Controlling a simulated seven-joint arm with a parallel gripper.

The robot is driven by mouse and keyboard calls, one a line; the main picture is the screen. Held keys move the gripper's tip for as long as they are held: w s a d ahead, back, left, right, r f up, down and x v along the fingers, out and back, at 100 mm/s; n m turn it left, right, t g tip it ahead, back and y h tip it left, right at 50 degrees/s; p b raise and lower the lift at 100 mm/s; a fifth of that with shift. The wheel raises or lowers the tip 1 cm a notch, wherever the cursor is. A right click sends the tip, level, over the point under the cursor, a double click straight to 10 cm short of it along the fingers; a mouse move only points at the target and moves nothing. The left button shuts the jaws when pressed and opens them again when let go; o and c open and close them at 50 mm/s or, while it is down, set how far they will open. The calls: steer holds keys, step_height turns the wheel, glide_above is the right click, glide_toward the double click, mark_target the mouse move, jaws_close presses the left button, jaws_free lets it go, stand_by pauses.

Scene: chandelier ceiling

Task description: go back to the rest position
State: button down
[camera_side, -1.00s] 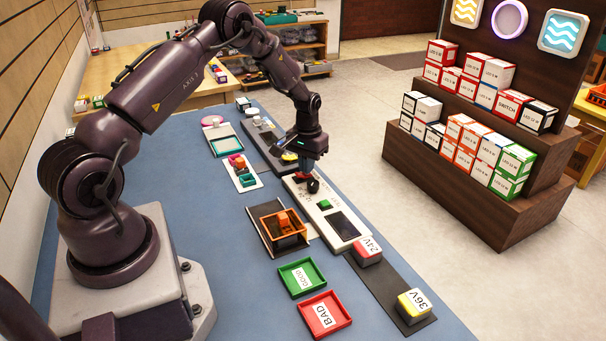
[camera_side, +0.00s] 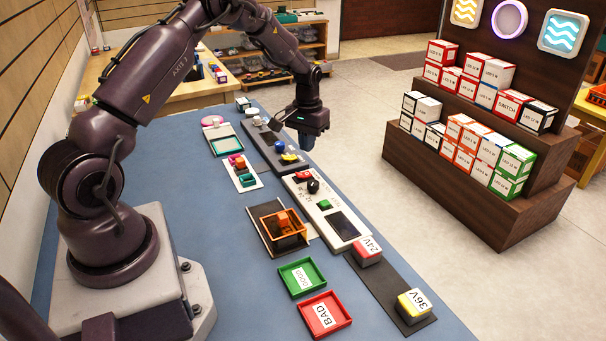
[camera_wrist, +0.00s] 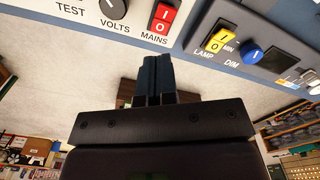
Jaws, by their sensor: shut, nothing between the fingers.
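My gripper (camera_side: 306,141) is shut and empty. In the side view it hangs in the air above the far edge of the blue bench (camera_side: 215,280), above and beyond the white tester panel (camera_side: 340,222). In the wrist view my closed fingers (camera_wrist: 157,72) point toward the panels. The red MAINS switch (camera_wrist: 162,17) and the black VOLTS knob (camera_wrist: 113,8) show on the white panel there. The yellow LAMP switch (camera_wrist: 219,39) and the blue DIM knob (camera_wrist: 252,53) show on the grey panel. My fingers appear apart from all of them.
A green GOOD tray (camera_side: 302,278), a red BAD tray (camera_side: 325,315) and an orange crate (camera_side: 280,231) stand on the bench. A red 24V block (camera_side: 367,251) and yellow 36V block (camera_side: 413,306) lie at right. Open floor separates the bench from the box shelf (camera_side: 450,190).

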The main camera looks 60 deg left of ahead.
steer(key=s+d+r+n+t+y, duration=0.3)
steer(key=s+r, duration=0.4)
steer(key=r, duration=0.6)
steer(key=s+d+r+n+t, duration=0.15)
steer(key=s+r+n, duration=0.45)
steer(key=r, duration=0.6)
steer(key=s+d+r+n+t+y, duration=0.1)
steer(key=s+d+r+n+t, duration=0.15)
steer(key=s, duration=0.55)
steer(key=s+d+f+m+h, duration=0.1)
steer(key=d+m+h, duration=0.1)
steer(key=d+m, duration=0.6)
steer(key=s+d+f+m+g+h, duration=0.1)
steer(key=d+f+m+h, duration=0.1)
steer(key=d+m, duration=0.6)
steer(key=shift+s+d+m, duration=0.25)
steer(key=shift+m, duration=0.5)
